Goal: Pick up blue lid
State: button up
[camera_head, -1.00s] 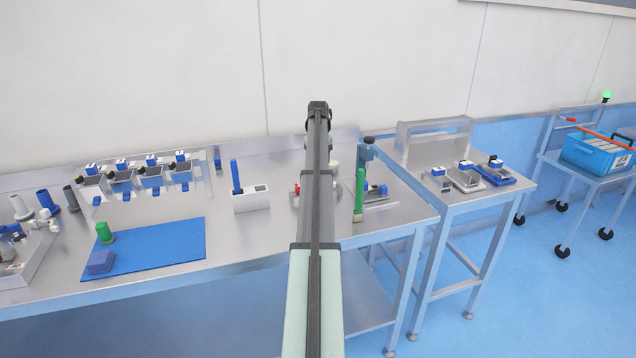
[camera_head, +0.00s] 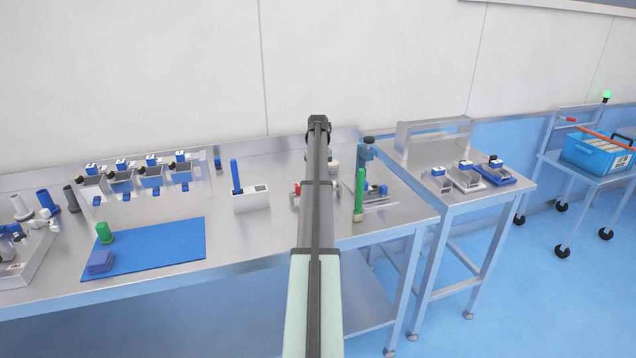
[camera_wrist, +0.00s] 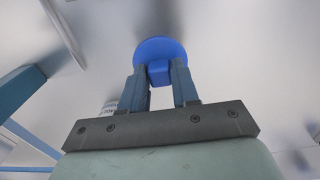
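The blue lid (camera_wrist: 160,47) shows in the wrist view as a round disc with a blocky knob, just beyond my fingertips. My gripper (camera_wrist: 158,76) has one finger on each side of the knob. Little or no gap shows between fingers and knob, but I cannot tell whether they press on it. In the head view my arm covers the lid, and the fingers are hidden.
A green cylinder (camera_head: 359,196) and a white box with a blue upright piece (camera_head: 251,200) stand on the steel table (camera_head: 240,240) either side of my arm. A blue mat (camera_head: 165,243) lies left. A second table (camera_head: 415,160) stands right.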

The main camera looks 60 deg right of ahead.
grip_shut()
notch_tip(320, 180, up, 10)
dwell(0.6)
